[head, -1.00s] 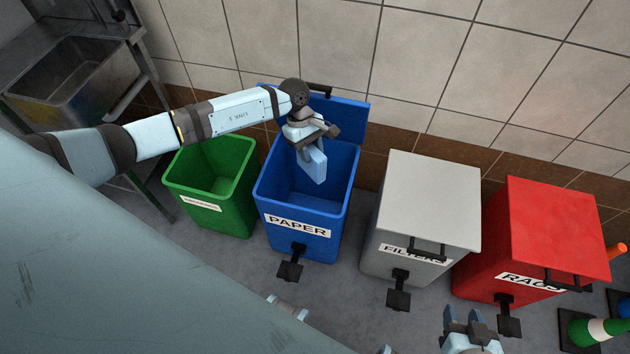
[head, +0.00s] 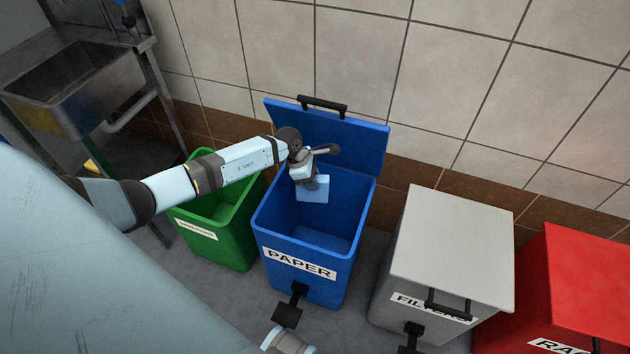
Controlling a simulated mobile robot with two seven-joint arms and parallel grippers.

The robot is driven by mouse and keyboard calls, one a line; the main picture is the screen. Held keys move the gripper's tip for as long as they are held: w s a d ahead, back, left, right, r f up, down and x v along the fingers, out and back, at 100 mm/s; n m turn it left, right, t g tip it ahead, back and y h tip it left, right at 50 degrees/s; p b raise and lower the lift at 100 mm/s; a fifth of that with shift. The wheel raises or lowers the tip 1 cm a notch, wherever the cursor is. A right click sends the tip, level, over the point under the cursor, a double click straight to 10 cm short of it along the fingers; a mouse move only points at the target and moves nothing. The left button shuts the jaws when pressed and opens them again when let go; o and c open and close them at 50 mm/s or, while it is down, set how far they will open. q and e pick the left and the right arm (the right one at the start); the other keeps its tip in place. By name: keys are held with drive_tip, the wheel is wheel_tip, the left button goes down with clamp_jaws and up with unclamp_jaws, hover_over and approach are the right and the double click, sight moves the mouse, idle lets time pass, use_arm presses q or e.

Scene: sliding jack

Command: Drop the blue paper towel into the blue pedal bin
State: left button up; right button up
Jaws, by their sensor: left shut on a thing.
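The blue pedal bin (head: 300,267), labelled PAPER, stands upright with its lid (head: 330,133) raised against the wall side. My left gripper (head: 313,181) reaches in from the left and is over the bin's open mouth, pointing down. It is shut on the light blue paper towel (head: 313,190), which hangs flat below the fingers within the outline of the bin's opening. I cannot tell exactly how deep it is relative to the rim. My right gripper does not show.
An open green bin (head: 222,247) stands left of the blue one, under my left arm. A grey bin (head: 450,245) labelled FILTERS and a red bin (head: 570,290) are lidded, to the right. A metal sink (head: 75,85) stands back left. The tiled wall is behind.

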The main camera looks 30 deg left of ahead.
use_arm(q)
wheel_tip(320, 180, down, 3)
drive_tip(key=shift+d+r+b, duration=0.1)
drive_tip(key=shift+r+b, duration=0.1)
drive_tip(key=shift+b, duration=0.45)
drive_tip(key=shift+f, duration=0.3)
drive_tip(key=o, duration=0.9)
drive_tip(key=shift+p+v, duration=0.6)
drive_tip(key=shift+v, duration=2.95)
drive_tip(key=shift+r, duration=0.15)
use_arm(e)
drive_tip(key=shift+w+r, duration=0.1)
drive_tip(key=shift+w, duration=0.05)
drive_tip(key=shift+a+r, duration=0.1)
